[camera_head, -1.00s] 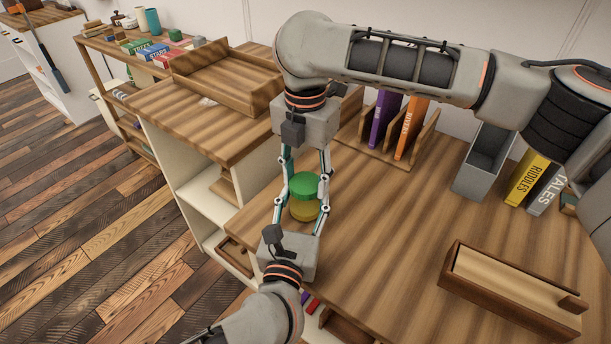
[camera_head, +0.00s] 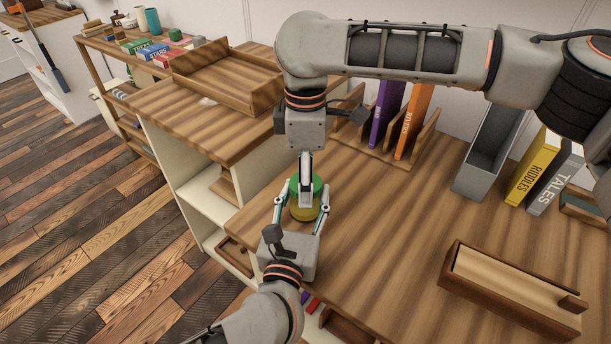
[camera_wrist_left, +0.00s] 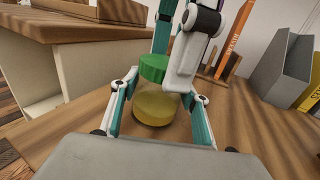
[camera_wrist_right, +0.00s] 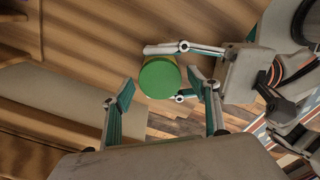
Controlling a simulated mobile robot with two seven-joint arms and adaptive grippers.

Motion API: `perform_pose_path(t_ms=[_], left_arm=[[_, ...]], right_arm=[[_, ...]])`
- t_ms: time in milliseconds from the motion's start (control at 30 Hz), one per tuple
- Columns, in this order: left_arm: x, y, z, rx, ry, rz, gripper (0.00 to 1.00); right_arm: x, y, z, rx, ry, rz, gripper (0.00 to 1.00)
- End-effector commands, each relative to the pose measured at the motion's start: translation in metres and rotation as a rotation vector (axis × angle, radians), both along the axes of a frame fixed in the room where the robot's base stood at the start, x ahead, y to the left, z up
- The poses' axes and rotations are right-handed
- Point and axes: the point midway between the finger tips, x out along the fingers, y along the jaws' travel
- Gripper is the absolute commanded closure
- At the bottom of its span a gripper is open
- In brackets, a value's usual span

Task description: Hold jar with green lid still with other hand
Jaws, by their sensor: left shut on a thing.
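The jar has a green lid (camera_head: 316,182) and a yellow-filled clear body (camera_wrist_left: 155,107). It stands upright on the wooden desktop near its left edge. My left gripper (camera_head: 308,208) comes from the near side and is shut on the jar's body, one finger on each side. My right gripper (camera_wrist_right: 161,84) is above the jar, pointing down. In the right wrist view its fingers are apart, with the green lid showing between and just beyond them. The head view shows the right gripper edge-on, hiding part of the lid. I cannot tell whether it touches the lid.
A wooden box (camera_head: 452,282) lies at the front right of the desktop. A grey bin (camera_head: 478,180), a yellow book (camera_head: 531,180) and a rack with purple (camera_head: 385,115) and orange books (camera_head: 412,122) stand behind. A wooden tray (camera_head: 218,88) is at the back left. The middle desktop is clear.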

Motion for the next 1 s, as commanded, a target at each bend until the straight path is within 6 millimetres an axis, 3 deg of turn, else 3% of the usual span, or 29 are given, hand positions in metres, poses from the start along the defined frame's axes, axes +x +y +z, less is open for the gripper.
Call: perform_pose_path(t_ms=[233, 567, 1000], left_arm=[[0.0, 0.0, 0.0, 0.0, -0.001, 0.0, 1.0], [0.0, 0.0, 0.0, 0.0, -0.001, 0.0, 1.0], [0.0, 0.0, 0.0, 0.0, -0.001, 0.0, 1.0]], right_arm=[[0.001, 0.0, 0.006, 0.001, -0.002, 0.001, 0.4], [0.0, 0.0, 0.044, 0.001, -0.001, 0.0, 0.4], [0.0, 0.0, 0.049, 0.0, -0.002, 0.056, 0.42]])
